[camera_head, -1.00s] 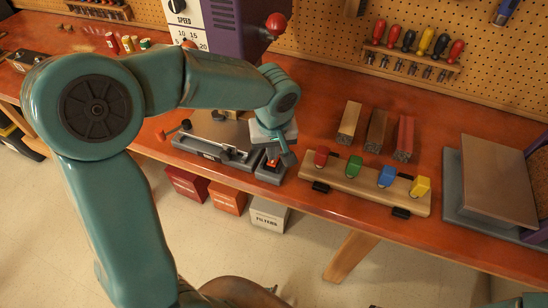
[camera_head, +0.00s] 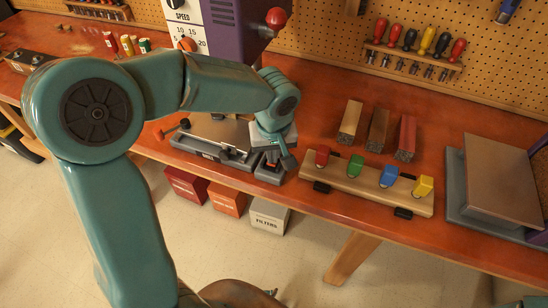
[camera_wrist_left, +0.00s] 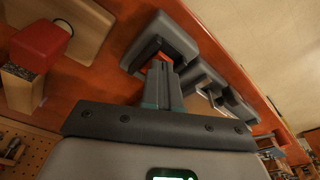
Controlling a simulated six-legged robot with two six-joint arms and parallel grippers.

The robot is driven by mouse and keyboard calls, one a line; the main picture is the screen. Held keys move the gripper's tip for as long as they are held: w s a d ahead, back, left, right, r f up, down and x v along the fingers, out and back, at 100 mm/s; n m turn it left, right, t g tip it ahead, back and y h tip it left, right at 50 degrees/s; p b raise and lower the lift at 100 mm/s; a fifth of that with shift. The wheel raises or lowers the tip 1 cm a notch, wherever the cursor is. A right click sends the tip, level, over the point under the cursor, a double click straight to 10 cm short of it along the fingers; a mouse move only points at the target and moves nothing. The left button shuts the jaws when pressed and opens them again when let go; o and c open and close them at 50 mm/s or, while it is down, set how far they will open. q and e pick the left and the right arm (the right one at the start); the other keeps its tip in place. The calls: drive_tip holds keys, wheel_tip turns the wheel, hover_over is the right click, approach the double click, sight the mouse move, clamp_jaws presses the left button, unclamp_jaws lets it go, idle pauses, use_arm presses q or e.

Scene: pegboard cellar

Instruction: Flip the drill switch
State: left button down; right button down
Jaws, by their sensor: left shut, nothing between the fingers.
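The drill switch is a small grey box (camera_head: 270,173) at the front edge of the bench, beside the drill's grey base, with an orange-red rocker (camera_head: 273,164) on top. My left gripper (camera_head: 287,160) is shut and empty, pointing down at the switch. In the left wrist view its closed fingers (camera_wrist_left: 168,85) reach to the grey switch box (camera_wrist_left: 160,38), and a piece of the orange rocker shows beside the fingertips. The fingers partly cover the rocker, so its tilt and any contact are unclear. My right gripper is not in view.
The purple drill press (camera_head: 236,35) and its grey vise base (camera_head: 214,150) stand to the left. A wooden rack (camera_head: 360,188) with red, green, blue and yellow blocks lies right of the switch. Several wooden bars (camera_head: 378,130) lie behind it. Screwdrivers (camera_head: 425,40) hang on the pegboard.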

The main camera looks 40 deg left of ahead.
use_arm(q)
drive_tip(key=shift+f, duration=0.3)
drive_tip(key=shift+r, duration=0.15)
drive_tip(key=shift+r+p, duration=0.35)
drive_tip(key=shift+r, duration=0.25)
drive_tip(key=shift+r+p, duration=1.85)
drive_tip(key=shift+r, duration=1)
drive_tip(key=shift+f, duration=0.1)
drive_tip(key=shift+s, duration=0.1)
